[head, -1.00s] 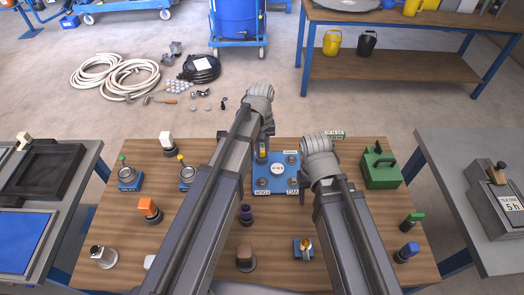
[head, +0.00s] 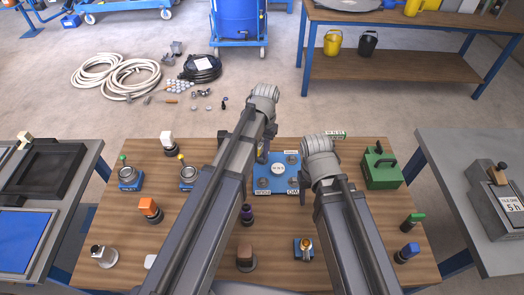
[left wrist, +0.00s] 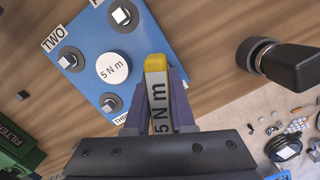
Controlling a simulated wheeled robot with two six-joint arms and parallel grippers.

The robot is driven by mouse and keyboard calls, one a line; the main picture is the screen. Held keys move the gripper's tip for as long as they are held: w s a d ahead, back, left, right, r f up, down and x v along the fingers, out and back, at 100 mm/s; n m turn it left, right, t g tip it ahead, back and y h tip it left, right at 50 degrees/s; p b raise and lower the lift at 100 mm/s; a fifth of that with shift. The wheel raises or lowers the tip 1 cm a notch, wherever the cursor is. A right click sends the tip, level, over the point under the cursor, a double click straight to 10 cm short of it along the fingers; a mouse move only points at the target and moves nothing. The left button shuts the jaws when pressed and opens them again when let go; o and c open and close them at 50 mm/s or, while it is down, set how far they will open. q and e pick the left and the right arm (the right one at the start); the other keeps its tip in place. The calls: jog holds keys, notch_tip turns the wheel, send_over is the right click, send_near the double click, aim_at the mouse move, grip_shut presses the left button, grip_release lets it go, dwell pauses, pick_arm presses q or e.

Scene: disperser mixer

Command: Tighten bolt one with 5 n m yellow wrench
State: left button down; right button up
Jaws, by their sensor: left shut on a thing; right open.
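My left gripper (head: 263,152) is shut on the 5 N m wrench (left wrist: 157,92), a pale bar with a yellow end, clearest in the left wrist view. The wrench's yellow end is over the edge of the blue plate (head: 281,171), also in the left wrist view (left wrist: 85,25). Bolt one is hidden behind my left gripper and wrench; contact cannot be told. My right gripper (head: 303,196) is open beside the plate's right edge.
A green box (head: 381,168) stands right of the plate. Blue-based pots (head: 131,178), an orange-topped tool (head: 150,209) and other small tools stand around the wooden table (head: 340,265). Side tables flank it, the right one carrying a grey box (head: 498,205).

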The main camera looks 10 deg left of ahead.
aim_at(261, 143)
pick_arm(q)
jog(key=m, duration=0.2)
jog(key=shift+f+m, duration=0.1)
jog(key=shift+m, duration=0.3)
jog(key=c, duration=1.2)
grip_release()
jog(key=shift+m, duration=0.5)
jog(key=shift+c, duration=0.2)
jog(key=o, duration=0.6)
jog(key=shift+a, duration=0.1)
jog(key=shift+c, duration=0.2)
jog(key=shift+c, duration=0.2)
grip_shut()
jog(key=shift+w, duration=0.1)
jog(key=shift+r, duration=0.2)
pick_arm(e)
jog(key=shift+r, duration=0.15)
pick_arm(q)
jog(key=shift+r+p, duration=2.85)
jog(key=shift+p, duration=0.25)
pick_arm(e)
jog(key=shift+r, duration=2.85)
